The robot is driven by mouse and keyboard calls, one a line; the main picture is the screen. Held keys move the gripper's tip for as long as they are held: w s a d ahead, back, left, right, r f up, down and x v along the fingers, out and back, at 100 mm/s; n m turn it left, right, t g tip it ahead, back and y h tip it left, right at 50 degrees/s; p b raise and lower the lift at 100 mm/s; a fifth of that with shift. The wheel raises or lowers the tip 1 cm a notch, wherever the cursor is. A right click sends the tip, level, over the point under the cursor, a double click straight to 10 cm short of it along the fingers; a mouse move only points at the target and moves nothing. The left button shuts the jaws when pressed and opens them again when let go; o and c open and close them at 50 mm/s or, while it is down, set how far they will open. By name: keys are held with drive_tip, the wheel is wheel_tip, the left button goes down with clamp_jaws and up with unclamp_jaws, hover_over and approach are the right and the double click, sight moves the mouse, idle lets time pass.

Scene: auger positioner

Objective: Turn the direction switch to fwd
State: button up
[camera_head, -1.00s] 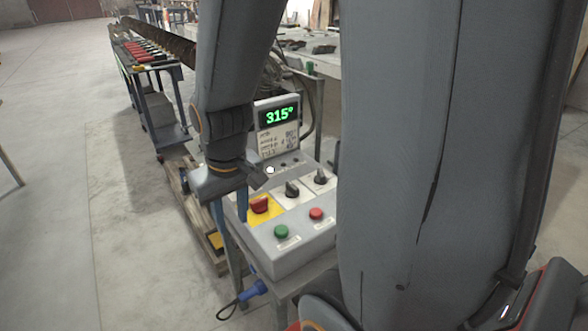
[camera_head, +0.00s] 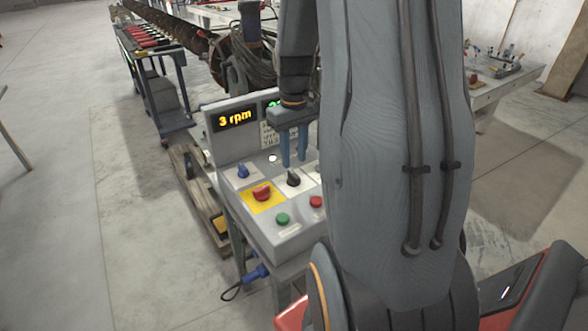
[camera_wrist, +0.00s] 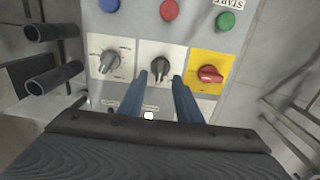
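The control box (camera_head: 262,235) carries two black rotary knobs on white plates; their labels are too small to read, so I cannot tell from print which is the direction switch. The middle black knob (camera_head: 293,178) also shows in the wrist view (camera_wrist: 160,68), its handle lying roughly along the finger direction. The other black knob (camera_wrist: 110,62) is to its left there, hidden behind my arm in the head view. My gripper (camera_head: 294,164) is open, fingers pointing down just above the middle knob. In the wrist view its fingertips (camera_wrist: 164,82) lie either side of that knob, apparently not touching it.
A red switch on a yellow plate (camera_head: 262,192) sits beside the middle knob. Green (camera_head: 282,219) and red (camera_head: 316,202) buttons are in the near row; a blue button (camera_wrist: 109,5) follows.

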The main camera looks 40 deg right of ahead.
sight(294, 174)
drive_tip(key=shift+f+p, duration=0.5)
drive_tip(key=shift+f, duration=2.2)
clamp_jaws()
